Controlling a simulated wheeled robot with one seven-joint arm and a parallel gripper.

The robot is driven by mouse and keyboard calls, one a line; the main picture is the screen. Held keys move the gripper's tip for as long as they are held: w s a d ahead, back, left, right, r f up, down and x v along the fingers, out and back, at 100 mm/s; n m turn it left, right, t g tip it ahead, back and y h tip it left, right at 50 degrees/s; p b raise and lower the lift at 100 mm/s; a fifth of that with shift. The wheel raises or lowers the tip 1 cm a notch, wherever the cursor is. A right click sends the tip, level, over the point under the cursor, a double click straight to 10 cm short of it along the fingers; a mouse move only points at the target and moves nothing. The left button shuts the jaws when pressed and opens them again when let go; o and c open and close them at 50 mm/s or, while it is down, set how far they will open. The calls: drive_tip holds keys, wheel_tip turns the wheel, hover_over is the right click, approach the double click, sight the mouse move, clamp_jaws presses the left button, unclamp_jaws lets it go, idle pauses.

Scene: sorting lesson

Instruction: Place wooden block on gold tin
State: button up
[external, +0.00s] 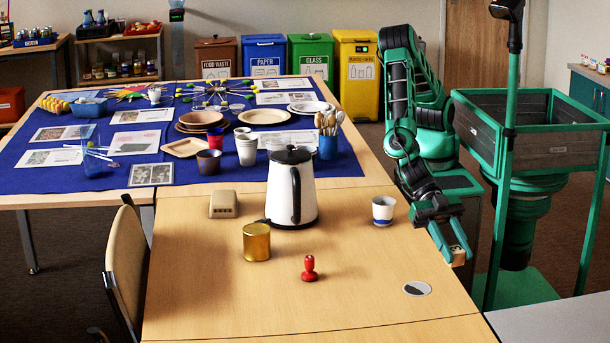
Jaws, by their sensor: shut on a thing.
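The gold tin (256,243) stands upright on the near wooden table, left of centre, with nothing on its top. My gripper (456,244) is at the right edge of this table, pointing downward, well to the right of the tin. It is shut on the wooden block (459,257), a small tan piece showing at the fingertips. The fingers hide part of the block. I cannot tell from this view how high the block is or whether it touches the table edge.
A white kettle (291,190) stands just behind and right of the tin. A red stamp-like object (309,269), a white-and-blue cup (383,211), a beige box (223,204) and a round disc (417,288) are on the table. The front left area is clear.

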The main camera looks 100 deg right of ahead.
drive_tip(key=w+d+r+m+t, duration=0.1)
drive_tip(key=w+d+r, duration=0.2)
drive_tip(key=w+d, duration=0.65)
drive_tip(key=w+d+r, duration=0.2)
drive_tip(key=w+d, duration=0.5)
drive_tip(key=w, duration=0.6)
drive_tip(key=w+d+r+m+t, duration=0.1)
drive_tip(key=w+d+r, duration=0.2)
drive_tip(key=w+d, duration=0.75)
hover_over(256, 229)
wheel_tip(256, 229, down, 7)
drive_tip(key=shift+r, duration=0.1)
drive_tip(key=shift+f, duration=2.05)
drive_tip(key=shift+f, duration=0.1)
drive_tip(key=o, duration=1)
drive_tip(key=v, duration=0.3)
drive_tip(key=shift+w, duration=0.1)
wheel_tip(256, 229, up, 7)
drive_tip(key=shift+r, duration=0.1)
